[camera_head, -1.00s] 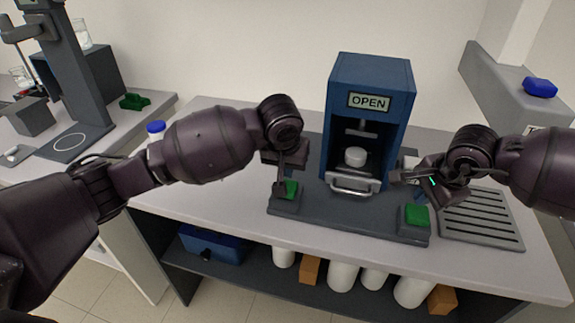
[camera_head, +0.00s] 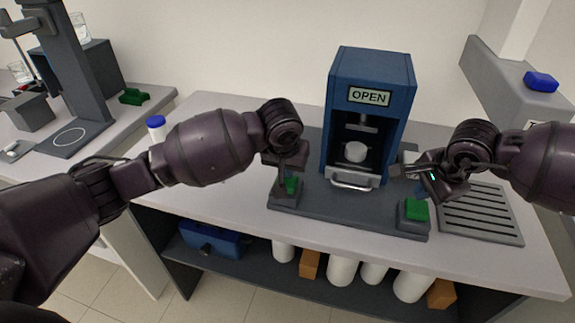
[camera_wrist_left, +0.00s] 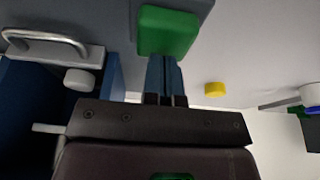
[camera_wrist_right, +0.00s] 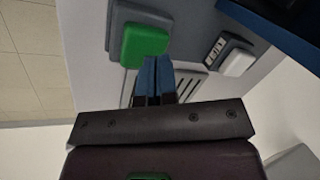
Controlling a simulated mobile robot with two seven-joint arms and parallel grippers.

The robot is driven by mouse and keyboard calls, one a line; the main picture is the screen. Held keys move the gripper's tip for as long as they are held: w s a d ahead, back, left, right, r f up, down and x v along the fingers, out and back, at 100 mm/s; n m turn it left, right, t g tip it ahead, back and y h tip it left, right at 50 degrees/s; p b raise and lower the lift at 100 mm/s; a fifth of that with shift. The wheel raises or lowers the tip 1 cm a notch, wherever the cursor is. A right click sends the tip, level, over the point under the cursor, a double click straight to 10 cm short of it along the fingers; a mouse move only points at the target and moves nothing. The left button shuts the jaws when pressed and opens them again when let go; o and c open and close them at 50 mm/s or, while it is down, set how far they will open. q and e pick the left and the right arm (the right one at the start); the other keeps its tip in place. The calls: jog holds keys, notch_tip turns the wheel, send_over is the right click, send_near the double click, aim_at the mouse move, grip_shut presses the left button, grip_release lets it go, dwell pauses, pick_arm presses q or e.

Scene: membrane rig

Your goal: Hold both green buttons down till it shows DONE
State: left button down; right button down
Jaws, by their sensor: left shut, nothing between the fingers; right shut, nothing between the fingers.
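The blue press (camera_head: 343,75) stands at the back of a dark base plate, and its display (camera_head: 369,96) reads OPEN. A white round piece (camera_head: 355,152) sits inside behind a silver handle (camera_head: 354,183). The left green button (camera_head: 291,185) is partly hidden by my left gripper (camera_head: 283,186), which is shut and empty. In the left wrist view its fingertips (camera_wrist_left: 166,62) overlap the green button (camera_wrist_left: 168,30); contact is unclear. The right green button (camera_head: 417,209) is at the plate's front right. My right gripper (camera_head: 419,190) is shut and empty above it; its fingertips (camera_wrist_right: 155,62) show near the button (camera_wrist_right: 144,44).
A slotted grey tray (camera_head: 482,215) lies right of the base plate. A white bottle with a blue cap (camera_head: 156,124) stands behind my left arm. A yellow item (camera_wrist_left: 215,88) shows in the left wrist view. A white button (camera_wrist_right: 238,63) sits near the right green one.

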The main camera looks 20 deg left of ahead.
pick_arm(q)
jog(key=shift+s+f, duration=0.1)
jog(key=shift+f, duration=0.8)
dwell(0.3)
